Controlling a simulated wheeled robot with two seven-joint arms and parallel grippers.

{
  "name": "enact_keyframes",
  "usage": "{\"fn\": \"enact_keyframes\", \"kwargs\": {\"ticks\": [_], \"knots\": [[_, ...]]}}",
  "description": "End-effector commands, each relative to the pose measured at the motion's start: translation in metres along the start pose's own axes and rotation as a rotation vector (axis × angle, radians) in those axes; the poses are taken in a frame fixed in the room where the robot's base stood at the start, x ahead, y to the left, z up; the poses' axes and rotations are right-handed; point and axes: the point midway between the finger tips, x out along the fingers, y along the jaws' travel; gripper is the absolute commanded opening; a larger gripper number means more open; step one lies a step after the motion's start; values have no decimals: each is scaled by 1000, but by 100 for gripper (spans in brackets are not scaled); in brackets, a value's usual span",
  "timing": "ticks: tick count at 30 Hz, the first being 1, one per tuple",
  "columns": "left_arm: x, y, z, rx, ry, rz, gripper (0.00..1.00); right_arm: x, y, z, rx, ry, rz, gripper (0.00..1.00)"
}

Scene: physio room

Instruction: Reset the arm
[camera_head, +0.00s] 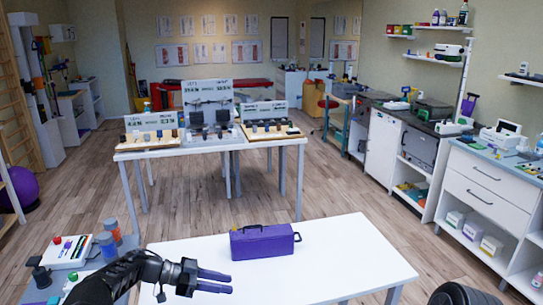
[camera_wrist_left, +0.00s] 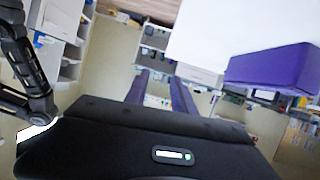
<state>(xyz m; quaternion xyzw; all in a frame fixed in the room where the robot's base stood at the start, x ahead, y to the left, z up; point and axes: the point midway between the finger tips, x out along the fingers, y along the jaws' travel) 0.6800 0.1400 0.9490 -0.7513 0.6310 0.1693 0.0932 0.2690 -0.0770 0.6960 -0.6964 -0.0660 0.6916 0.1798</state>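My left arm comes in from the lower left in the head view. Its left gripper (camera_head: 231,283) points right, with its two purple fingers apart and nothing between them. The gripper is in front of a purple case (camera_head: 262,244) with a dark handle, apart from it, over the near white table (camera_head: 345,250). In the left wrist view the two purple fingers (camera_wrist_left: 160,85) show a clear gap between them. The purple case (camera_wrist_left: 272,70) is at the right there, outside the fingers. My right gripper does not show.
To the left is a grey surface (camera_head: 88,277) with several bottles and small items. A farther white table (camera_head: 272,141) holds boards and small trays. Cabinets (camera_head: 488,187) line the right wall. A round black object (camera_head: 462,294) is at the lower right. The white table's right half is clear.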

Motion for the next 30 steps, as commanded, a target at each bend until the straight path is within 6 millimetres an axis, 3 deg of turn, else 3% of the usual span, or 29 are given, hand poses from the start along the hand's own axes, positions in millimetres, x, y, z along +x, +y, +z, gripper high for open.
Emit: {"fn": "enact_keyframes", "kwargs": {"ticks": [13,20,23,26,30], "knots": [[48,1,-20,-87,223,-114,31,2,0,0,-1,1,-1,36],[80,2,-10,-248,337,-277,31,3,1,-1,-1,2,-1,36],[97,8,15,-385,344,-389,31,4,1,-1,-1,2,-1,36],[115,31,66,-581,276,-525,31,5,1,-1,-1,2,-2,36],[129,104,153,-862,62,-660,31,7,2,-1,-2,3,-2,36]]}}
